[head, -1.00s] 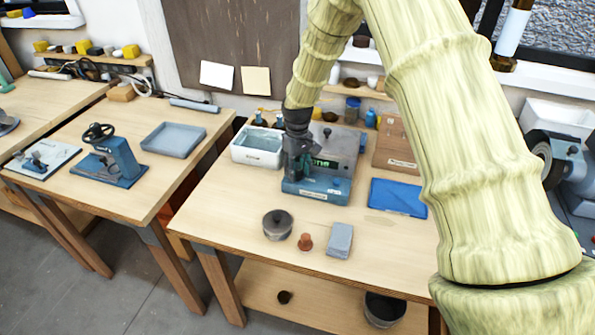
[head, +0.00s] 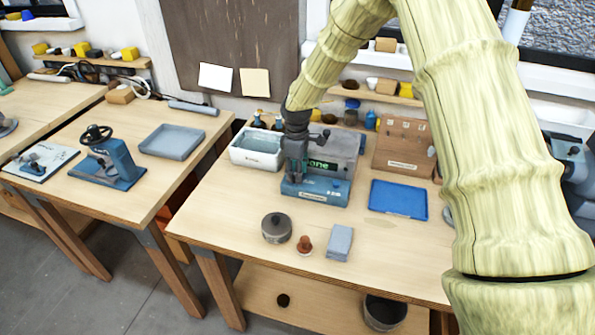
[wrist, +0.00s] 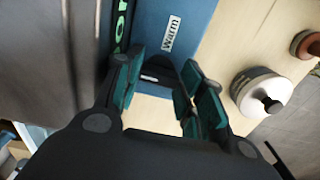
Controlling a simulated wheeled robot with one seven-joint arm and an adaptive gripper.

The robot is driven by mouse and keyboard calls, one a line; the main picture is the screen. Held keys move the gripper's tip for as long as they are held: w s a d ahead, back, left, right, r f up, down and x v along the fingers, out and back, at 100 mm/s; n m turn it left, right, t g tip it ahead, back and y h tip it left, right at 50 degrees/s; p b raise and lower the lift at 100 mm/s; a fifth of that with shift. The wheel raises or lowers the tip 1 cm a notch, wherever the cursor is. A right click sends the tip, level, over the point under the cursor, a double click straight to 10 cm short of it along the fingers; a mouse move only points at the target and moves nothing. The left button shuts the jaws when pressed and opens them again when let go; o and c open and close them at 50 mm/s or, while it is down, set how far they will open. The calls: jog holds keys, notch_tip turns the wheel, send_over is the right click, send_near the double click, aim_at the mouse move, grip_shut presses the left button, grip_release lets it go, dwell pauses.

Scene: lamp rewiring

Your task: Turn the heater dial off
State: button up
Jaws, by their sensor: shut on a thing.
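The heater is a grey box on a blue base (head: 325,190), with a green-lit display (head: 322,165) on its front. In the wrist view its blue front (wrist: 175,20) carries a white label reading "Warm". My gripper (head: 294,178) points down at the left part of the heater's front. In the wrist view my gripper (wrist: 163,80) has its fingers on either side of a dark dial (wrist: 160,71) with a pale mark, and is shut on it. The fingers hide part of the dial, so its setting cannot be read.
A white tub (head: 257,160) stands close left of the heater, and a blue tray (head: 398,200) lies to its right. In front are a lidded pot (head: 276,228), a small reddish-brown piece (head: 305,245) and a grey block (head: 340,243). A wooden box (head: 402,147) stands behind the tray.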

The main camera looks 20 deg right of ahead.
jog(key=shift+a, duration=0.15)
dwell(0.3)
jog(key=o, duration=1)
jog(key=shift+w+a+r, duration=0.1)
jog(key=shift+a, duration=0.05)
jog(key=shift+d, duration=0.2)
jog(key=shift+w+r, duration=0.1)
jog(key=shift+d+r, duration=0.1)
jog(key=shift+r, duration=0.4)
jog(key=r, duration=0.6)
jog(key=shift+a, duration=0.2)
jog(key=shift+s+a+r, duration=0.1)
jog(key=shift+s+r, duration=0.1)
jog(key=shift+r, duration=0.15)
